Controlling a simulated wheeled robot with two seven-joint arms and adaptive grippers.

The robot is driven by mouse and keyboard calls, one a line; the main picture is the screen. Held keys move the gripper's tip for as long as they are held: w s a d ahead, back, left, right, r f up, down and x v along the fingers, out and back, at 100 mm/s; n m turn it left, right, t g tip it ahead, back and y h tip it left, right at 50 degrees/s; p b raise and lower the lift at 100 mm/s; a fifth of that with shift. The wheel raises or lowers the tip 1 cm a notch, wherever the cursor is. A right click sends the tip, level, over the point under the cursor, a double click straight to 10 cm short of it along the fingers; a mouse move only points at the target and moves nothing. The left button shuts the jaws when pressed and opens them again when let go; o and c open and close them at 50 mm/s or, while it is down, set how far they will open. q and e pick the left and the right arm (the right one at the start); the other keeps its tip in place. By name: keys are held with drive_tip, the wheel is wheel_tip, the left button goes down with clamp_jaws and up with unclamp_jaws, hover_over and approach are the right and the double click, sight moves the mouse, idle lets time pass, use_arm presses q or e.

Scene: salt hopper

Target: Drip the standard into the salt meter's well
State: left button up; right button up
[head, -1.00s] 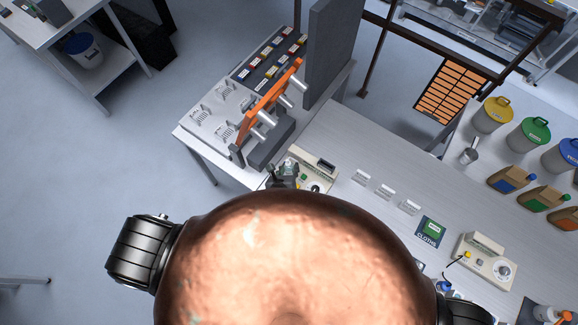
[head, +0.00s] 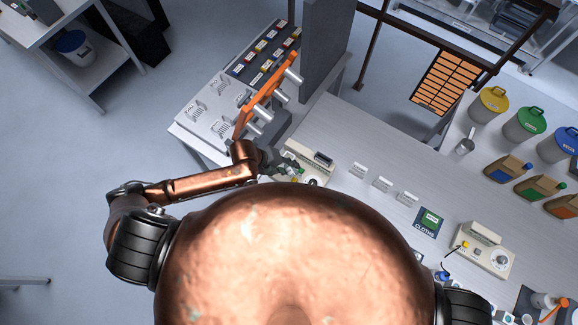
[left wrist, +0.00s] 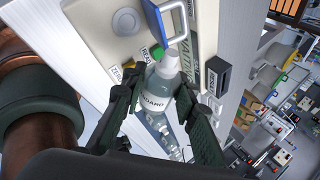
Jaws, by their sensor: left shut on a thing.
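My left gripper (head: 274,161) is beside a beige bench meter (head: 311,160) near the table's left end. In the left wrist view my left gripper (left wrist: 160,90) is shut on a clear bottle (left wrist: 155,108) with a white tip; its label ends in "DARD". The tip lies by the face of the beige meter (left wrist: 92,22), which has a round grey disc, a small "READ" tag and a blue part with a metal handle. I cannot tell whether the tip is over the well, and I see no drop. My right gripper is out of view.
An orange rack (head: 268,96) with metal cylinders stands behind my left gripper. Several small clear holders (head: 381,184) and a cloths pack (head: 429,221) lie to the right. A second beige device (head: 484,250) stands farther right. Lidded tubs and jugs line the right side.

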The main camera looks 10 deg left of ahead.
use_arm(q)
drive_tip(key=shift+w, duration=0.1)
drive_tip(key=shift+f+g+h+b, duration=0.2)
drive_tip(key=shift+g+h+b, duration=0.2)
drive_tip(key=shift+h+b, duration=0.1)
drive_tip(key=shift+n+g+h+b, duration=0.3)
drive_tip(key=shift+n+h+b, duration=0.1)
drive_tip(key=shift+b, duration=0.35)
drive_tip(key=g+h+b, duration=0.1)
drive_tip(key=b, duration=0.2)
drive_tip(key=n+g+h+b, duration=0.1)
drive_tip(key=b, duration=0.3)
drive_tip(key=shift+r+h, duration=0.3)
drive_tip(key=shift+r+n+h+b, duration=0.3)
drive_tip(key=shift+r+b, duration=0.05)
drive_tip(key=shift+b, duration=0.55)
idle(0.7)
